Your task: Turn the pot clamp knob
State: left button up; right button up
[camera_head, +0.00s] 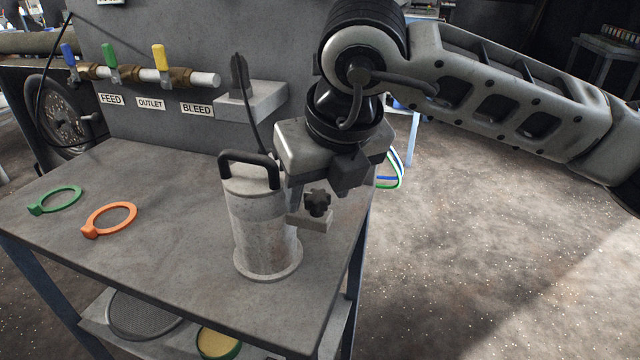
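A grey metal pot (262,225) with a black handle (250,158) stands upright on the grey table. The dark, lobed clamp knob (318,203) sits on a small light block (310,222) at the pot's right side. My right gripper (350,174) comes in from the upper right, with its dark finger tips just above and slightly right of the knob. The knob shows clear below the gripper, and I see no contact with it. The finger shapes overlap, so the opening between them is hidden. My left gripper is not in view.
A green ring (62,200) and an orange ring (110,218) lie on the table at left. Valves labelled FEED, OUTLET and BLEED line a pipe (200,79) behind. A grey block (252,101) with a black lever juts from the panel. The table front (160,265) is clear.

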jog(key=c, duration=0.8)
